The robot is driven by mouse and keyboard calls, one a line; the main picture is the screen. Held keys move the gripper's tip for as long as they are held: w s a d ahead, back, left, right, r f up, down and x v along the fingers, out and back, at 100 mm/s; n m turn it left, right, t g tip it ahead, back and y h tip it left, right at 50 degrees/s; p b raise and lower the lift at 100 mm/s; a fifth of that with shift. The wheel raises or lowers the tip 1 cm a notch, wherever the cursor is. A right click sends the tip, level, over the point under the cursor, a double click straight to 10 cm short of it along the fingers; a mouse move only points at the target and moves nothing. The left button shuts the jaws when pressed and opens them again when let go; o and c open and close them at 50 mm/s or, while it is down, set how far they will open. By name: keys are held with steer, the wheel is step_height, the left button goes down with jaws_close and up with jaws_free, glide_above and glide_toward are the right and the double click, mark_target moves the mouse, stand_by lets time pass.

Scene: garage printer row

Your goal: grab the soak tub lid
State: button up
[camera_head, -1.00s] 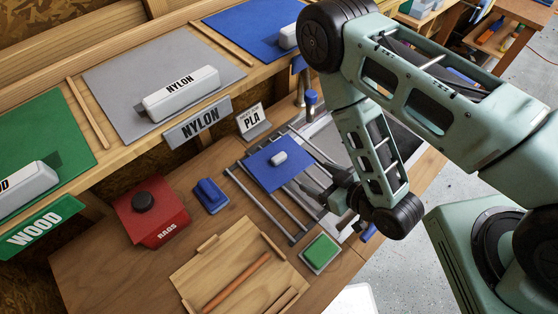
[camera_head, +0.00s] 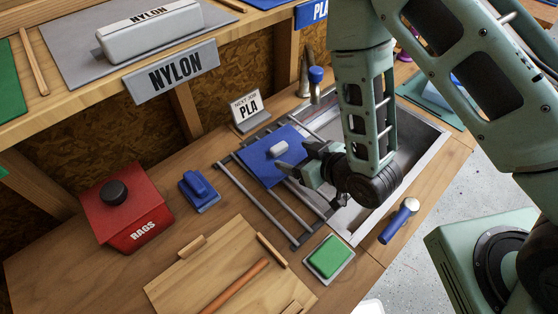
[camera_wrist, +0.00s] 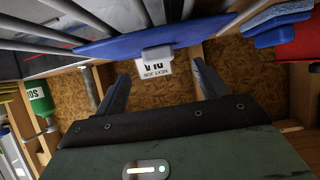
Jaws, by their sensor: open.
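The soak tub lid appears to be the flat blue plate (camera_head: 256,166) with a light grey knob (camera_head: 281,149), lying on the metal rails beside the grey soak tub basin (camera_head: 413,148). My gripper (camera_head: 303,160) is just right of the knob, its fingers open and pointing toward it. In the wrist view, the blue lid (camera_wrist: 110,47) is edge-on above, and the knob (camera_wrist: 158,54) sits between and beyond the two open fingertips (camera_wrist: 160,74). I see no contact with the knob. My wrist hides part of the basin.
A red RAGS box (camera_head: 128,213), a blue block (camera_head: 199,191), a green pad (camera_head: 328,257) and a wooden tray (camera_head: 190,272) share the bench. A shelf with a NYLON sign (camera_head: 172,72) overhangs the back.

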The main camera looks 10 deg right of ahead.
mark_target(282, 149)
steer(key=shift+b+x, duration=0.7)
steer(key=shift+x, duration=0.05)
steer(key=p+x, duration=0.1)
steer(key=x, duration=0.2)
steer(key=shift+w+r, duration=0.15)
steer(key=shift+w, duration=0.1)
steer(key=shift+w+a+f, duration=0.3)
steer(key=shift+w+f, duration=0.15)
steer(key=c, duration=1.1)
